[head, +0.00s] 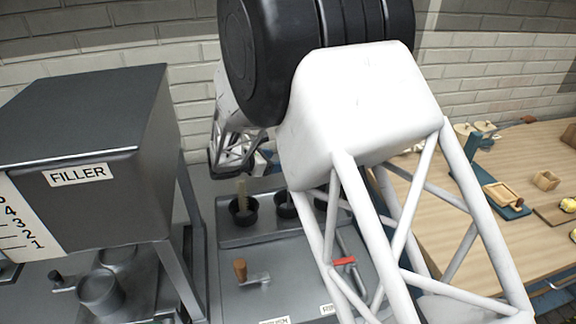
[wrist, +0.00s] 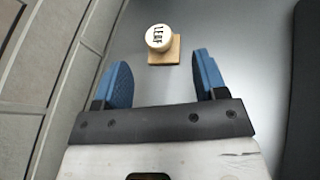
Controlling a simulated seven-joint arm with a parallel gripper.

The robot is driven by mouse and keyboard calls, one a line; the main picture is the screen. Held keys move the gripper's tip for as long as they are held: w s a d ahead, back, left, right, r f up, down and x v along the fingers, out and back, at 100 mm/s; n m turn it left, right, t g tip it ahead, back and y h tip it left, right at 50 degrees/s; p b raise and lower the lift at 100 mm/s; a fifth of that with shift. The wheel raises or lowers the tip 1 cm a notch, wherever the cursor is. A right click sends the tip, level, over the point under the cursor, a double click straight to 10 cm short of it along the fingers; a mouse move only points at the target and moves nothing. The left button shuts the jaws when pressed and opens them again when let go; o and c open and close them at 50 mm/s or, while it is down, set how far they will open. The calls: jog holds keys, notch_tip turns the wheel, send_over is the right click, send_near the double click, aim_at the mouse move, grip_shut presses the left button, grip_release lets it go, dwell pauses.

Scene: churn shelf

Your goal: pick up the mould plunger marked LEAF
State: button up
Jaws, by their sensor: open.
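The mould plunger marked LEAF (wrist: 158,38) shows in the wrist view as a round, pale knob with dark lettering. A square wooden part (wrist: 168,52) shows under the knob, on a plain grey surface. My gripper (wrist: 162,60) is open, with its two blue fingers apart and nothing between them. The plunger lies just beyond the fingertips, roughly centred between them, and not visibly touched. In the head view my gripper (head: 240,160) is small and partly hidden behind my own arm, near the brick wall. I cannot make out the LEAF plunger there.
A dark box marked FILLER (head: 80,172) stands on legs at the left. Black cups (head: 243,210) sit in a grey rack below my gripper. A wooden-handled valve (head: 240,270) and a red handle (head: 344,261) are in front. A wooden table (head: 440,190) stands right.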

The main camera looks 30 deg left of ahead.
jog(key=shift+w, duration=0.1)
jog(key=shift+x, duration=2.5)
jog(key=shift+f, duration=0.2)
jog(key=shift+c, duration=0.4)
jog(key=c, duration=0.9)
jog(key=shift+r, duration=0.15)
notch_tip(320, 180, up, 10)
jog(key=shift+f, duration=0.15)
